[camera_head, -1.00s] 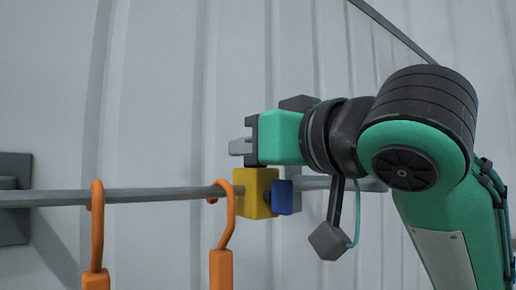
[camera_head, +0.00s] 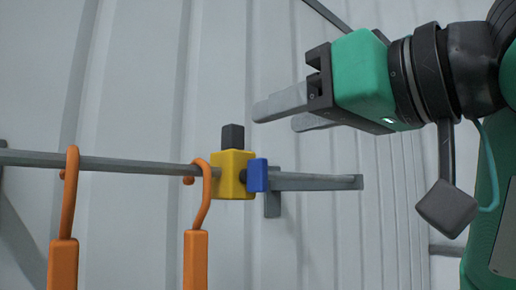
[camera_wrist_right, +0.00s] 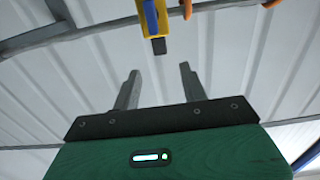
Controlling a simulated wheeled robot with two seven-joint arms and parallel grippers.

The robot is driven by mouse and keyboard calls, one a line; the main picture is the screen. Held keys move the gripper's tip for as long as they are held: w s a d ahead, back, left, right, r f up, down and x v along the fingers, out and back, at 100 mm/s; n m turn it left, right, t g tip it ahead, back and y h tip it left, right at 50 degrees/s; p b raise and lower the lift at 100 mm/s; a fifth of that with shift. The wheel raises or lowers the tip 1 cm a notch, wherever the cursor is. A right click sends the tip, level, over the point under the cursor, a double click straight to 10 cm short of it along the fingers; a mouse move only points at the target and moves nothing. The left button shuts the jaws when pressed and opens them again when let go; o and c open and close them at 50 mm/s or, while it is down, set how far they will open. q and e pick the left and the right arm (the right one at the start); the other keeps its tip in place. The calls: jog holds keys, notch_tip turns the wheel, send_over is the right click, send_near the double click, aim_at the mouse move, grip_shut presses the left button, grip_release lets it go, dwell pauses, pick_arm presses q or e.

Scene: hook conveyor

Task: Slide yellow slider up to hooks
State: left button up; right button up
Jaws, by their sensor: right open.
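The yellow slider (camera_head: 233,174) is a yellow block on the grey rail (camera_head: 130,165), with a dark grey knob (camera_head: 232,137) on top and a blue block (camera_head: 257,175) at its right side. Two orange hooks hang from the rail to its left; the nearer hook (camera_head: 196,255) is right beside the slider, and the other hook (camera_head: 64,262) is farther left. My right gripper (camera_head: 292,112) is open and empty, above and to the right of the slider. The slider also shows at the top of the right wrist view (camera_wrist_right: 155,27), beyond the open fingers (camera_wrist_right: 160,88). My left gripper is not seen.
A ribbed pale wall (camera_head: 130,60) stands behind everything. The space between my right gripper and the slider looks clear.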

jog(key=shift+b+v, duration=0.45)
jog(key=shift+v, duration=1.15)
